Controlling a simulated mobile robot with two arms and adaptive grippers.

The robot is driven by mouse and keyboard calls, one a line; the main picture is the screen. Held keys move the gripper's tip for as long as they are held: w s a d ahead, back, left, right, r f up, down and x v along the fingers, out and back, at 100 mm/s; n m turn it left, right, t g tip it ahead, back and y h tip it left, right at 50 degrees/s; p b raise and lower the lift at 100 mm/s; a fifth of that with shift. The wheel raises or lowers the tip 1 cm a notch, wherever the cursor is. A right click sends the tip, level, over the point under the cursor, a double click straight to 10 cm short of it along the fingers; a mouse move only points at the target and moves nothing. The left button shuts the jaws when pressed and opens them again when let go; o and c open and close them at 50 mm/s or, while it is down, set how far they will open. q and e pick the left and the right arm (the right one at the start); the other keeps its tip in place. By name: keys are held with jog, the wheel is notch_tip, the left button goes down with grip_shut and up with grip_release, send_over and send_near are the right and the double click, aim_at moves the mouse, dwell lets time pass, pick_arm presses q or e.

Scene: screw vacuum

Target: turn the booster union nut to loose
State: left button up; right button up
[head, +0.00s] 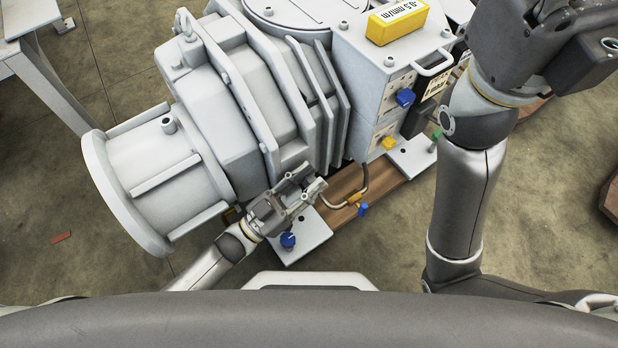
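The large grey pump, or booster, (232,95) lies on its base with its round flange toward the left. A thin bent pipe (338,203) with a brass-coloured fitting (354,199) and a blue handle (363,210) runs beside its lower right side. My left gripper (316,180) is at the near end of this pipe, close against the pump body. Its fingers cover the spot, so I cannot make out the union nut or whether they are closed on it. My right arm's wrist is at the upper right; its fingertips are not clearly visible.
A grey control box (386,62) with a blue knob (405,97) and a yellow knob (389,143) stands behind the pipe. A yellow level (397,20) lies on it. A dark blue knob (288,240) is just below my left gripper.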

pick_arm(q)
jog(key=shift+s+a+f, duration=0.2)
jog(key=shift+s+a, duration=0.05)
jog(key=shift+a, duration=0.1)
jog(key=s+a+f, duration=0.1)
jog(key=s+a, duration=0.8)
jog(key=a, duration=0.3)
jog(key=shift+s+a+f, duration=0.15)
jog(key=shift+a+f, duration=0.05)
jog(key=shift+a, duration=0.1)
